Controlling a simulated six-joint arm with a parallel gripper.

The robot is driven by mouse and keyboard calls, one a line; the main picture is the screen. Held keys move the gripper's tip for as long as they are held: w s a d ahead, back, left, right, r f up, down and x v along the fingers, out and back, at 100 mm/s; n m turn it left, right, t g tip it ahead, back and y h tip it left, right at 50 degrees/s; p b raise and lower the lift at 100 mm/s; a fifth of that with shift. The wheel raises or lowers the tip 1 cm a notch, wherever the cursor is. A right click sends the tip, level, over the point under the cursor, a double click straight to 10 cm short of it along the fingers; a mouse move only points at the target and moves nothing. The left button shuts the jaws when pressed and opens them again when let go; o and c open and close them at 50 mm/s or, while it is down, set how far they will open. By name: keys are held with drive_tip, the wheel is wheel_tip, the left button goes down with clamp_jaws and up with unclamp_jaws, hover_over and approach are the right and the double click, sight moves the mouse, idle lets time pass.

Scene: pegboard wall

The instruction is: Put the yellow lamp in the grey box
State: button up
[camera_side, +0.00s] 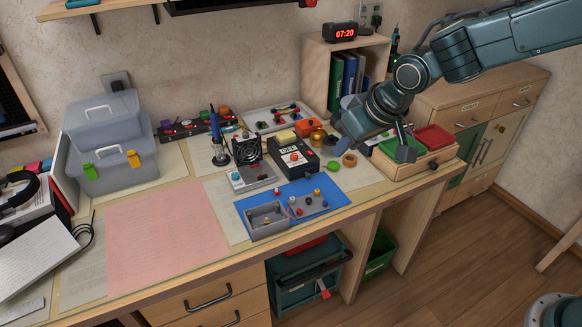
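The grey box (267,230) is small and open-topped and stands at the front left of a blue mat (338,198). A small pale-yellow item (266,220) shows inside it, too small to identify. Beside the box, a grey plate (312,207) carries several small coloured lamps or knobs. A yellow one (317,192) is near its back edge; I take it for the yellow lamp. My gripper (374,150) is up and to the right of the mat, above the back right of the bench. Its fingers are spread apart, with nothing seen between them.
A wooden tray (426,164) with green and red bins is beneath and right of my gripper. A pink sheet (165,238) on the left is clear.

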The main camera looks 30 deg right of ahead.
drive_tip(key=s+d+r, duration=0.6)
drive_tip(key=s+d, duration=0.1)
drive_tip(key=s+d+r, duration=0.1)
drive_tip(key=s+d, duration=0.2)
drive_tip(key=s, duration=0.3)
drive_tip(key=s+d+r+m, duration=0.1)
drive_tip(key=s+d, duration=0.2)
drive_tip(key=s, duration=0.4)
drive_tip(key=s+d+r+h, duration=0.1)
drive_tip(key=s+d, duration=0.2)
drive_tip(key=s, duration=0.4)
drive_tip(key=shift+s+m, duration=0.2)
drive_tip(key=shift+m, duration=0.2)
